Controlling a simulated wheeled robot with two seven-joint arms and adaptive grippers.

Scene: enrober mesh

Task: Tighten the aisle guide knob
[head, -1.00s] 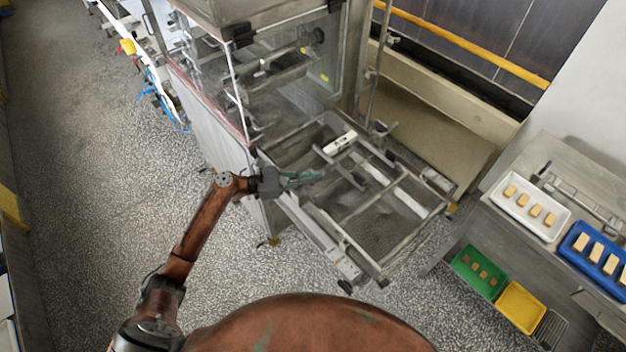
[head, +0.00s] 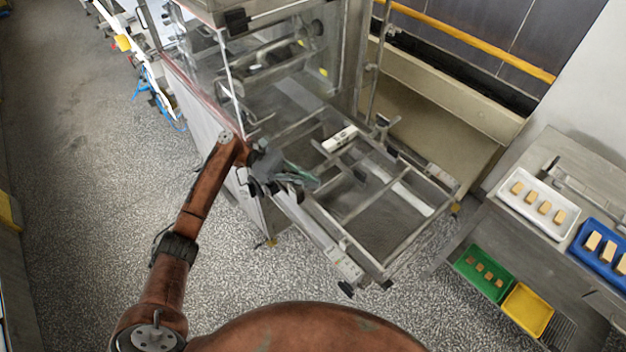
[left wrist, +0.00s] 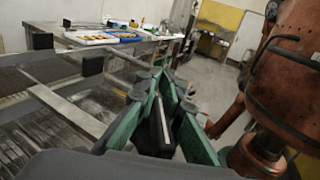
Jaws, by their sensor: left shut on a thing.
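My left gripper (head: 304,178) is at the near left side rail of the frame that sticks out of the enrober, with its greenish fingers pointing right. In the left wrist view its green fingers (left wrist: 163,112) are closed around a dark piece with a bright metal edge (left wrist: 155,134). I take this piece to be the aisle guide knob, though the fingers hide most of it and its exact shape cannot be told. The frame's metal rails (head: 348,256) and cross bars run to the right of the gripper. My right gripper is in neither view.
The enrober's clear housing (head: 285,70) stands just behind the gripper. At the right, a steel table holds a white tray (head: 508,193) and a blue tray (head: 580,244) of bars. A green tray (head: 460,262) and a yellow tray (head: 527,308) sit lower. The floor at left is open.

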